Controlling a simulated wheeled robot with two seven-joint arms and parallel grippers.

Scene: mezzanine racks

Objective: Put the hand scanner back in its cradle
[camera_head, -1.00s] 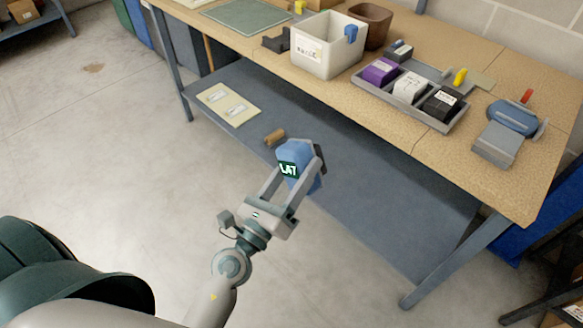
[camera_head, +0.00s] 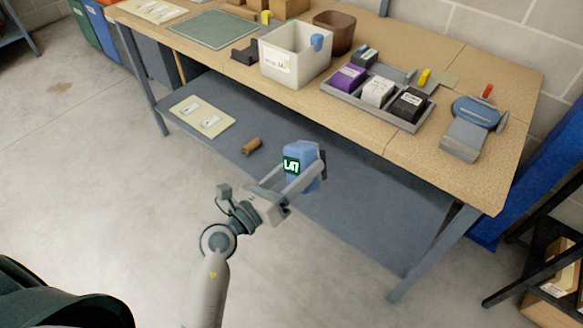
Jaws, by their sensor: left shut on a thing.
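My left gripper (camera_head: 304,168) is shut on a blue block-shaped thing with a dark green lettered face, which I take to be the hand scanner (camera_head: 304,153). It is held up in front of the bench, with the lower shelf behind it in the picture. A dark part shows at its right side. A small black stepped holder (camera_head: 245,53), seemingly the cradle, stands on the bench left of the white bin. I see nothing seated in it. My right gripper is not in view.
The bench (camera_head: 345,122) carries a white bin (camera_head: 283,75), a brown bin (camera_head: 343,32), a grey tray (camera_head: 372,111) of boxes, a blue device (camera_head: 474,113) with a red part and a green mat (camera_head: 212,29). A brown roll (camera_head: 252,146) lies on the lower shelf.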

